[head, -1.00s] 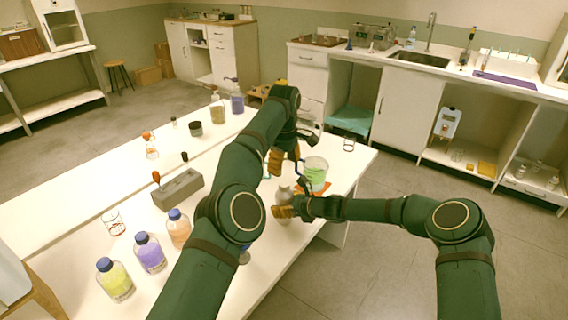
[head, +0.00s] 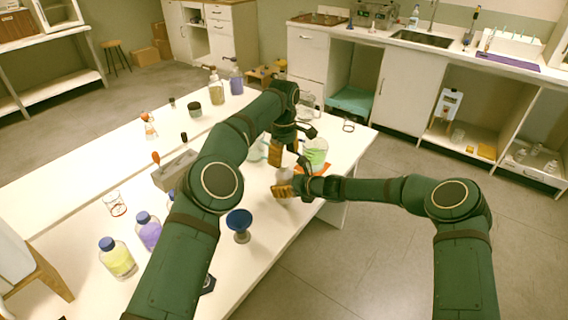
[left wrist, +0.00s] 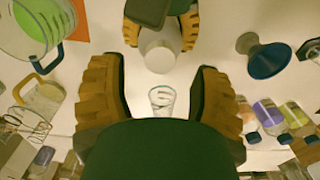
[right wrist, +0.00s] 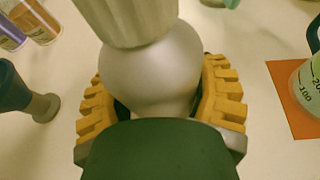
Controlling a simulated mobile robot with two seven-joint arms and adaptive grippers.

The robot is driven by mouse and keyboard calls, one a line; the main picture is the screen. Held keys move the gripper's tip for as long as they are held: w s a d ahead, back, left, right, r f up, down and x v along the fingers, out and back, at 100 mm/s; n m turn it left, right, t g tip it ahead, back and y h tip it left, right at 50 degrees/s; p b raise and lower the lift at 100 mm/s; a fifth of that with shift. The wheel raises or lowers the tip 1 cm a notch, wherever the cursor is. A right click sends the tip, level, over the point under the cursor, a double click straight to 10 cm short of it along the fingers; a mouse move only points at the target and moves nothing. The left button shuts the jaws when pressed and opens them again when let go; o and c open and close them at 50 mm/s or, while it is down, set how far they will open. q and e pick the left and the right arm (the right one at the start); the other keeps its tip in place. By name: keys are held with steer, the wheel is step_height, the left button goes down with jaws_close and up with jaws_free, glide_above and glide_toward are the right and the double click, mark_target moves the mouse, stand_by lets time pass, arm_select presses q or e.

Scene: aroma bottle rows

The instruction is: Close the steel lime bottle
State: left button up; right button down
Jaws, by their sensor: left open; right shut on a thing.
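My right gripper (head: 283,190) is shut around the steel lime bottle (head: 284,175), a plain grey rounded bottle. In the right wrist view my right fingers (right wrist: 160,100) sit on both sides of the bottle's smooth body (right wrist: 155,65). A pale ribbed cap (right wrist: 125,18) is at its top; I cannot tell how firmly it is seated. My left gripper (head: 283,150) is open and empty, close above and beside the bottle. In the left wrist view the bottle's pale round top (left wrist: 160,57) shows beyond the open left fingers (left wrist: 163,75).
A beaker of green liquid (head: 316,150) stands on an orange mat (head: 325,168) just right of the grippers. A blue funnel (head: 239,220) stands in front. Yellow (head: 116,260) and purple (head: 147,232) bottles and an empty glass beaker (head: 114,204) are at the left.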

mark_target(284, 163)
arm_select(q)
steer(key=shift+f, duration=1.85)
jaws_close()
steer(key=m, duration=0.6)
steer(key=shift+m, duration=0.3)
steer(key=shift+c, duration=0.5)
jaws_free()
